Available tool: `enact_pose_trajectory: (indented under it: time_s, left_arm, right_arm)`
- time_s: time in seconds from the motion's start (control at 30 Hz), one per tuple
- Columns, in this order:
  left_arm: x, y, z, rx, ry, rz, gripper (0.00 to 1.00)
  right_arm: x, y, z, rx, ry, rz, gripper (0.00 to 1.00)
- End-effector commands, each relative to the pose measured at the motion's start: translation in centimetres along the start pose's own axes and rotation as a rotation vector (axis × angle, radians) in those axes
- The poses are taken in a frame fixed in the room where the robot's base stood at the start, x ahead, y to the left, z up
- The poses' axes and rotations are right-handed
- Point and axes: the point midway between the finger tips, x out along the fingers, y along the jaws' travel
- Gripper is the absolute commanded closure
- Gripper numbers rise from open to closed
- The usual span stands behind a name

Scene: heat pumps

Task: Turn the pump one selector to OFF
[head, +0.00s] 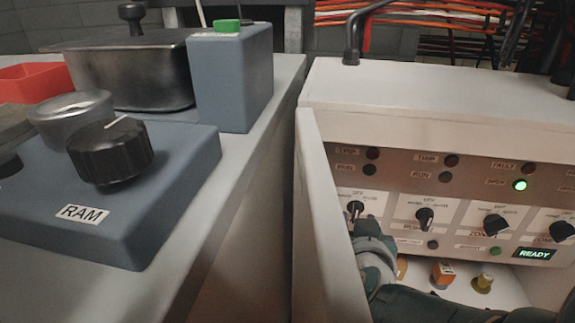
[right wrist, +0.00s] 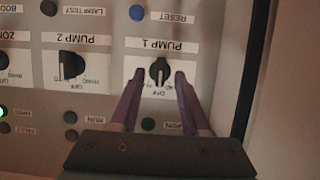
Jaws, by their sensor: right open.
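The pump one selector (right wrist: 160,70) is a black knob under the PUMP 1 label, upside down in the right wrist view. Its grip bar stands nearly upright, in line with the OFF mark; its exact setting is hard to read. In the head view it is the leftmost knob (head: 355,209) on the panel. My right gripper (right wrist: 159,77) is open, with one finger on each side of the knob and a small gap at each side. In the head view my right gripper (head: 368,228) partly covers the area just below the knob. My left gripper is not in view.
The pump two selector (head: 425,217) and further knobs (head: 496,224) sit to the right on the panel. A white cabinet side wall (head: 325,220) stands close left of my right gripper. A grey RAM box (head: 100,195) and a metal container (head: 135,70) are on the left bench.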

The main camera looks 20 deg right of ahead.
Motion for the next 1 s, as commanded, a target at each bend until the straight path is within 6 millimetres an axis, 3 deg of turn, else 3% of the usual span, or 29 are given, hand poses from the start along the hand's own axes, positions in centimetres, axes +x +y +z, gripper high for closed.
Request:
enact_pose_trajectory:
  time_s: [0.03, 0.2, 0.4, 1.0]
  left_arm:
    - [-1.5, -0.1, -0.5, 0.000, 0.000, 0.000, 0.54]
    - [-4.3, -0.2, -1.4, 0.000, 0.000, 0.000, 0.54]
    - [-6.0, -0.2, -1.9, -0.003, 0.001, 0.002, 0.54]
    - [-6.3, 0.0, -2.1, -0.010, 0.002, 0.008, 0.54]
  right_arm:
    - [-1.3, -0.1, -0.6, -0.002, -0.004, -0.002, 0.54]
    - [-4.9, -0.1, -0.7, -0.002, -0.005, -0.003, 0.54]
    - [-7.8, -0.1, -0.5, -0.001, -0.002, -0.002, 0.54]
    - [-8.5, 0.0, -0.2, -0.002, 0.000, -0.004, 0.54]
